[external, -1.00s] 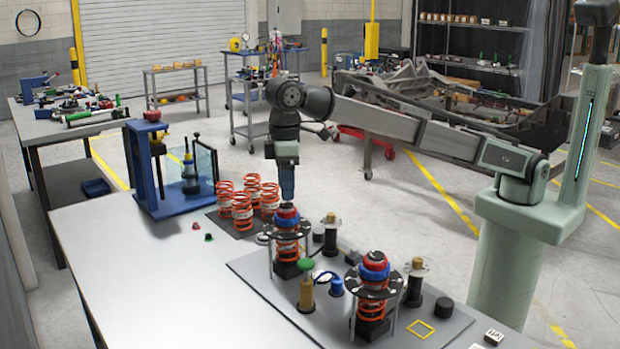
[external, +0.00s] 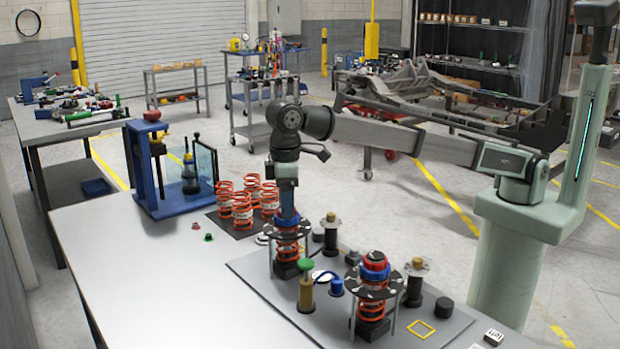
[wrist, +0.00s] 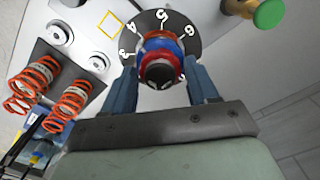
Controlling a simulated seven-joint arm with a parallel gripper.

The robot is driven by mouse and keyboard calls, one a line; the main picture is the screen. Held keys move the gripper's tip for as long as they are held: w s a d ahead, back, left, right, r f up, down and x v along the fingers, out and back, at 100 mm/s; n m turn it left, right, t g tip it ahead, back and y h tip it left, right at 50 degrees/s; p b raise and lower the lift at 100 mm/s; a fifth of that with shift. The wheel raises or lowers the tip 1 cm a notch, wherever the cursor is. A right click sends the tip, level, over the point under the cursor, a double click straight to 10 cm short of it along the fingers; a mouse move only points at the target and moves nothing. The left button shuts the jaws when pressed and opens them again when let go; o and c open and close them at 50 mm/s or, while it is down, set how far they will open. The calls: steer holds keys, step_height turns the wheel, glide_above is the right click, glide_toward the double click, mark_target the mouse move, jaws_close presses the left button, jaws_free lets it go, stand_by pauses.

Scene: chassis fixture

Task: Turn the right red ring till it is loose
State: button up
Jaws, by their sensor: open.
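Two orange-spring struts with round black top plates stand on a grey board. The strut at the picture's right carries a red ring (external: 375,258) over a blue one, with nothing on it. My gripper (external: 288,218) is at the other strut, pointing down, and largely hides its top. In the wrist view, that strut's red ring (wrist: 160,66) sits around a dark centre, next to a blue ring (wrist: 162,46) and above a numbered black plate (wrist: 185,28). My gripper's blue fingers (wrist: 162,90) are apart, one on each side of the ring; I cannot tell whether they touch it.
Several loose orange springs (external: 242,210) and a blue press frame (external: 150,175) are further back. The left front of the white table (external: 150,270) is clear.

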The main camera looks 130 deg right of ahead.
steer(key=m, duration=0.6)
steer(key=shift+m, duration=0.4)
steer(key=m, duration=0.7)
steer(key=shift+m, duration=2.1)
steer(key=m, duration=0.4)
steer(key=shift+m, duration=0.3)
